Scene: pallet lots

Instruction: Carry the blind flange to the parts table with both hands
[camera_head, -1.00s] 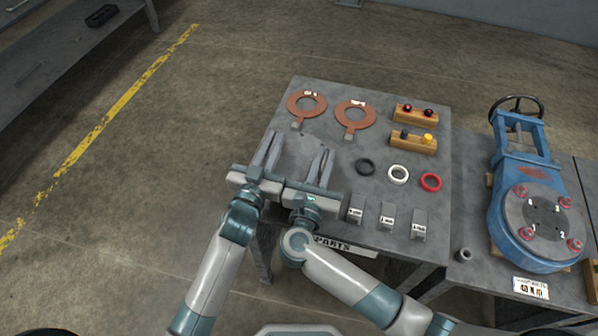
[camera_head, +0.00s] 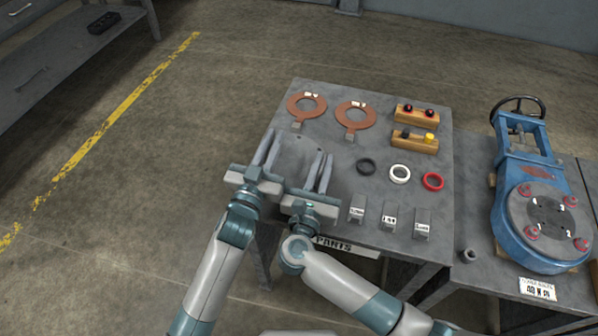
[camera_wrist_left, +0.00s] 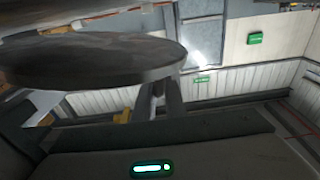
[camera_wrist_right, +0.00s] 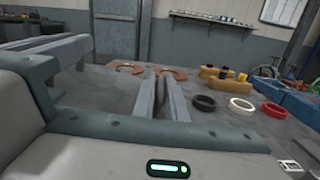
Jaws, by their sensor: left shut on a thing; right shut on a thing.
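The blind flange (camera_head: 299,147) is a dark grey round plate, hard to make out against the grey parts table (camera_head: 338,228). It lies between my two grippers over the table's near left part. In the left wrist view it is a large disc (camera_wrist_left: 90,58) beside the fingers. My left gripper (camera_head: 271,147) is shut on its left side and my right gripper (camera_head: 323,168) on its right side. In the right wrist view the fingers (camera_wrist_right: 160,92) hide their grip. I cannot tell whether the flange touches the tabletop.
Two copper-coloured gaskets (camera_head: 306,105) (camera_head: 354,116), wooden blocks (camera_head: 414,141), black, white and red rings (camera_head: 433,182) and small labelled blocks (camera_head: 389,217) occupy the table. A blue valve (camera_head: 540,225) stands to the right. Floor at left is clear.

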